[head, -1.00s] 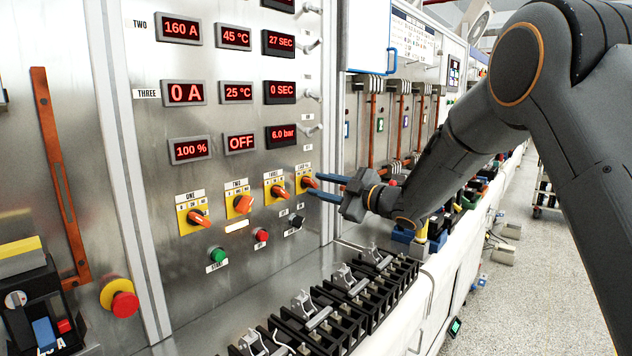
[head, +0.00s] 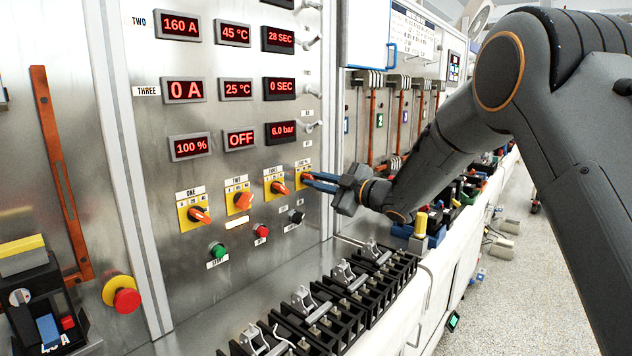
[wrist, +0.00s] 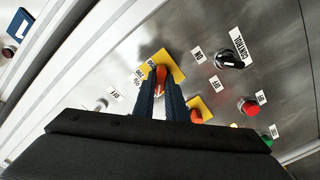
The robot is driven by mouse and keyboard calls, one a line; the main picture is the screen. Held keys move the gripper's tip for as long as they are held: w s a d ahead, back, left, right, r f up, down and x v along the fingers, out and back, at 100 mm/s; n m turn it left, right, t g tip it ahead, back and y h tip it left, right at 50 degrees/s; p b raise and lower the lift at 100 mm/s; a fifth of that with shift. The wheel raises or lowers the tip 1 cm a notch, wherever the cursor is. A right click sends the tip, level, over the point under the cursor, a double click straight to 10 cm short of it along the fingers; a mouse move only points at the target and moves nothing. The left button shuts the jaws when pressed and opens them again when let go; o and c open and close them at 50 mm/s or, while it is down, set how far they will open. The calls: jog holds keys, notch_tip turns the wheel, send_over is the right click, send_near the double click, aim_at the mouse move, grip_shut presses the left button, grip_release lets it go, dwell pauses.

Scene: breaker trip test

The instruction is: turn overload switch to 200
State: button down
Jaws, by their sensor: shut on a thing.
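The overload switch is the rightmost of the rotary switches on the steel panel, an orange knob on a yellow plate (head: 304,168). Its label is too small to read in the head view. My gripper (head: 306,180) reaches it from the right, with its blue fingers at the knob. In the wrist view the orange knob (wrist: 161,76) shows between the fingertips (wrist: 161,88), against the yellow plate (wrist: 170,66). The gripper is shut on the knob. The fingers hide most of it, so its exact pointing is unclear. Small white scale labels (wrist: 138,77) stand beside the plate.
Three more orange switches, ONE (head: 200,215), TWO (head: 243,201) and THREE (head: 279,187), lie to the left. Below are a green button (head: 217,249), a red button (head: 261,230) and a black control knob (head: 297,216). Black terminal blocks (head: 345,300) fill the bench below.

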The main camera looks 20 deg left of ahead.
jog(key=m, duration=0.4)
jog(key=shift+m+p, duration=0.3)
jog(key=shift+p, duration=0.1)
jog(key=m+p, duration=0.1)
jog(key=m, duration=0.3)
jog(key=shift+m, duration=0.3)
jog(key=m+p, duration=0.1)
jog(key=m, duration=0.3)
jog(key=shift+w+p, duration=0.1)
jog(key=shift+p, duration=0.3)
jog(key=shift+d+m+p, duration=0.1)
jog(key=shift+m+p, duration=0.5)
jog(key=shift+m, duration=1.5)
jog(key=c, duration=1.8)
grip_release()
